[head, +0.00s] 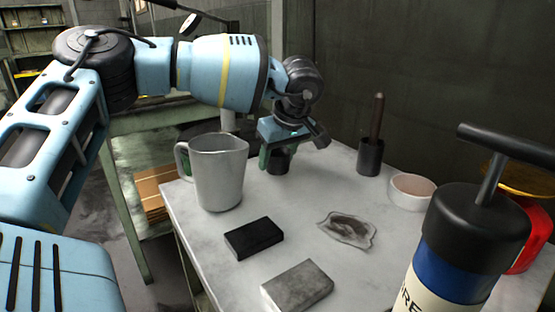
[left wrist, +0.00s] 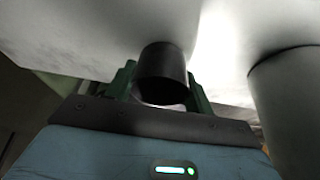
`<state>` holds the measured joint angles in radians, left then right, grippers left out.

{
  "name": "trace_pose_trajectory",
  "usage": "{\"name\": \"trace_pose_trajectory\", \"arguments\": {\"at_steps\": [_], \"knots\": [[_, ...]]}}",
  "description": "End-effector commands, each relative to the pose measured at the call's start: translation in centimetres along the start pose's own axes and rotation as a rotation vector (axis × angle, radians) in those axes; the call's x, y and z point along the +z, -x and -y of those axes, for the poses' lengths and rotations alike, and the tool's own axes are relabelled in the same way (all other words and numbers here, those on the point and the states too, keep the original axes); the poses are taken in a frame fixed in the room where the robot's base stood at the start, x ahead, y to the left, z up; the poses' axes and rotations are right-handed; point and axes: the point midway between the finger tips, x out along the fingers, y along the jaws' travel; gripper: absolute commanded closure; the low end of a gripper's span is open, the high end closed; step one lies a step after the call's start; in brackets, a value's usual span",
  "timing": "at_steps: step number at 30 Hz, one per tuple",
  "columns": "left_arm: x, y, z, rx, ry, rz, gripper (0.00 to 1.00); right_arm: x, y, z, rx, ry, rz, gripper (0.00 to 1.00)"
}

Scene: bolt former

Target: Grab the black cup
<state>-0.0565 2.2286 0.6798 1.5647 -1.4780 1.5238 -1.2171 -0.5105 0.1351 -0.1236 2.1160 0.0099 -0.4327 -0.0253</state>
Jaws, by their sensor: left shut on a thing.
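The small black cup (head: 279,163) is at the far side of the white marble-look table (head: 300,200), behind and right of the grey metal pitcher. My left gripper (head: 276,158) reaches down over it and is shut on it. In the left wrist view the black cup (left wrist: 163,75) sits between the two green fingers (left wrist: 161,88), one on each side. The cup looks to be at the tabletop; I cannot tell whether its base touches. My right gripper is not in view.
The grey pitcher (head: 218,175) stands close left of the gripper. A black block (head: 254,239), grey block (head: 297,287), crumpled cloth (head: 348,229) and blue-black cylinder (head: 460,250) are nearer.

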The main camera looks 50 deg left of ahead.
Motion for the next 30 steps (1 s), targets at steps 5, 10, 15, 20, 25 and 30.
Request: {"name": "trace_pose_trajectory", "arguments": {"at_steps": [5,10,15,20,25,30], "knots": [[-0.3,0.8,0.0,0.002,0.0,-0.001,0.7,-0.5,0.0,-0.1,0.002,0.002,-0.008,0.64],[-1.1,2.7,-0.1,0.004,0.001,-0.002,0.7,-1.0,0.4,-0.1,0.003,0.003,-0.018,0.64],[0.6,4.2,-0.1,0.002,-0.007,-0.002,0.7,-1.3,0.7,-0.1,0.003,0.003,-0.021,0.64],[3.7,5.5,-0.1,0.003,-0.008,-0.003,0.7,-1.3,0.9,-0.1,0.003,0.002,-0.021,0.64],[7.5,7.0,0.0,0.001,-0.008,-0.004,0.7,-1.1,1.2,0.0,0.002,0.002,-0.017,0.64],[11.1,8.4,0.0,0.001,-0.006,-0.003,0.7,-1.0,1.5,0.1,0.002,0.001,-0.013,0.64]]}}
